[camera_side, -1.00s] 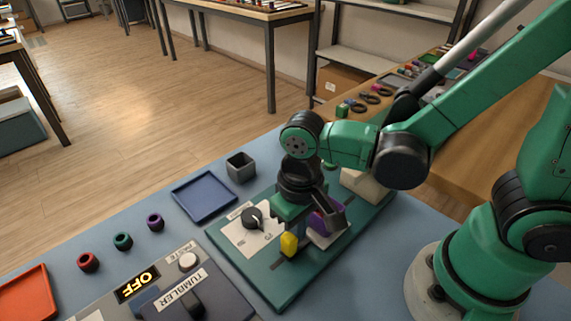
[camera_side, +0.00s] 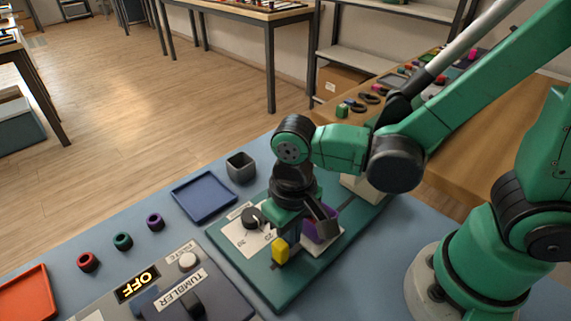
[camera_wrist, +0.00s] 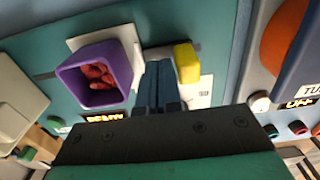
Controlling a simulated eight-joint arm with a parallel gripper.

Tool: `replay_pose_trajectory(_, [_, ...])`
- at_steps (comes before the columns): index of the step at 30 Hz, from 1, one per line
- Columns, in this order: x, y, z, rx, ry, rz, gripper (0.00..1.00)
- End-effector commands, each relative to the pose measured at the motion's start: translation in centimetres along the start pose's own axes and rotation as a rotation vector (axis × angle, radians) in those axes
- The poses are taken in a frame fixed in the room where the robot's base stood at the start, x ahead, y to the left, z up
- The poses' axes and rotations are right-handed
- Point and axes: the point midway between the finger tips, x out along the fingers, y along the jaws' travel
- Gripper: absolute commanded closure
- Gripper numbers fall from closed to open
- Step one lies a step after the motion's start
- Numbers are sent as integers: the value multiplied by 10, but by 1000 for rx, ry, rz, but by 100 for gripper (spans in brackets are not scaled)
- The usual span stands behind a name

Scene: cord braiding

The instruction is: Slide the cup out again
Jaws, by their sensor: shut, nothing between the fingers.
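The purple cup (camera_wrist: 96,72) holds several dark red pieces and sits on a pale plate on the teal board. In the side view the cup (camera_side: 324,222) is partly hidden behind my gripper. A yellow block (camera_wrist: 187,63) stands on the board across from the cup; it also shows in the side view (camera_side: 281,250). My gripper (camera_wrist: 160,68) is shut and empty, its fingers between the cup and the yellow block. In the side view my gripper (camera_side: 292,240) is low over the board, right by the yellow block. I cannot tell whether they touch.
The teal board (camera_side: 262,282) also carries a black dial (camera_side: 252,217). A blue tray (camera_side: 204,196) and a grey open box (camera_side: 241,167) lie behind it. The tumbler panel (camera_side: 185,297) reads OFF at the front left, near several small coloured rings.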

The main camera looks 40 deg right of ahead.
Motion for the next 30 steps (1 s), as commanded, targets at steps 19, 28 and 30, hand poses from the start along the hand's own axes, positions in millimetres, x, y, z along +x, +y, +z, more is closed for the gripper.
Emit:
replay_pose_trajectory(19, [-44, 8, 0, 0, 0, 0, 100])
replay_pose_trajectory(28, [-84, 9, 1, 0, 0, 0, 100])
replay_pose_trajectory(30, [-93, 8, 0, 0, 0, 0, 100])
